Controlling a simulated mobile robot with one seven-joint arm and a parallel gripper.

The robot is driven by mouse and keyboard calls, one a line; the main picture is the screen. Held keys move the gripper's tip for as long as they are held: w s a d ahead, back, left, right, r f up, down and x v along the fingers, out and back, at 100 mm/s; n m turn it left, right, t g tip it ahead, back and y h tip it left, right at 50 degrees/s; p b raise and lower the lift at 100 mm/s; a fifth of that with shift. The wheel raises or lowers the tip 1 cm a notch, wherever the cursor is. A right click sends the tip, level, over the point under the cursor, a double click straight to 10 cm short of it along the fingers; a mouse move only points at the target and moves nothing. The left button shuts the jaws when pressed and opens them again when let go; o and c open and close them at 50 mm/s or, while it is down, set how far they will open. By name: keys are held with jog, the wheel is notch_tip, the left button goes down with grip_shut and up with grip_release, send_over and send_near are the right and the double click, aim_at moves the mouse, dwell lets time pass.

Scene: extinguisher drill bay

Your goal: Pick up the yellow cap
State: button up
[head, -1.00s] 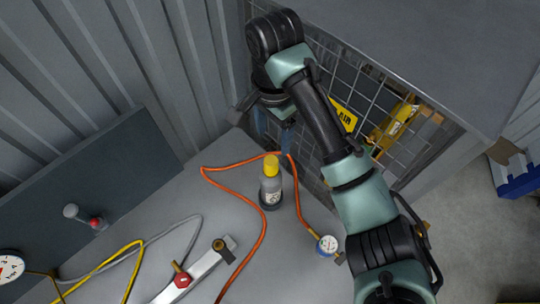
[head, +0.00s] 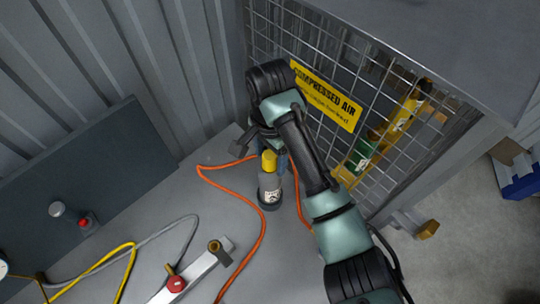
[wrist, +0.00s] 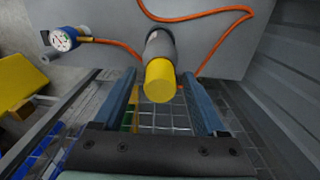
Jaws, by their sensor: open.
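The yellow cap (head: 268,161) sits on top of a grey bottle (head: 269,188) that stands upright on the grey bench. In the head view, my gripper (head: 283,160) is low behind the bottle, mostly hidden by the bottle and my arm. In the wrist view, the yellow cap (wrist: 159,80) lies between the lines of the two blue fingers of my gripper (wrist: 163,82). The fingers are wide apart and nothing is held. I cannot tell how far the cap is from the fingertips in depth.
An orange hose (head: 262,225) loops around the bottle, and a pressure gauge (wrist: 61,40) shows in the wrist view. A wire mesh cage (head: 385,110) with a yellow sign (head: 325,95) stands close behind my arm. A metal bar with a red knob (head: 176,284) lies at front.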

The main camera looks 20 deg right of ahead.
jog(key=shift+c, duration=0.3)
grip_shut()
